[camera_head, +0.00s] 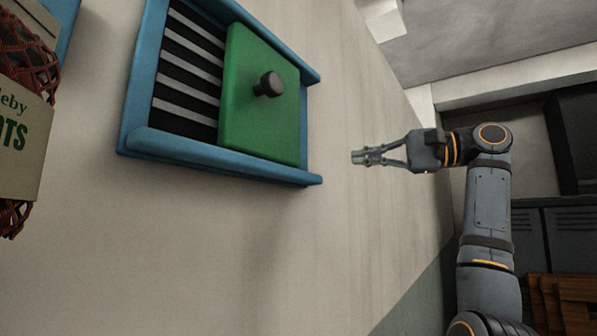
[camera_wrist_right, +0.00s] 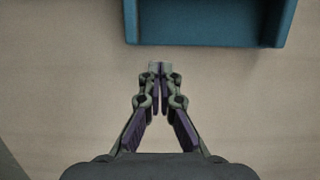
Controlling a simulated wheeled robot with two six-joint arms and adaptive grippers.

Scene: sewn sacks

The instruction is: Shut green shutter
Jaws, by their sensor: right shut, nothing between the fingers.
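The green shutter (camera_head: 258,105) is a flat panel with a dark round knob (camera_head: 268,84). It sits in a blue frame (camera_head: 215,157) on the pale wall and covers the right part of the opening. Dark and light slats (camera_head: 187,70) show uncovered to its left. My right gripper (camera_head: 356,157) is shut and empty, to the right of the frame and apart from it. In the right wrist view its fingertips (camera_wrist_right: 158,68) are together, just below the blue frame (camera_wrist_right: 205,43) in the picture. The left gripper is not in view.
A net sack of red produce with a printed label (camera_head: 22,135) hangs at the left edge. Dark lockers (camera_head: 566,240) and wooden slats (camera_head: 566,300) stand at the lower right. The wall between the frame and my right gripper is bare.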

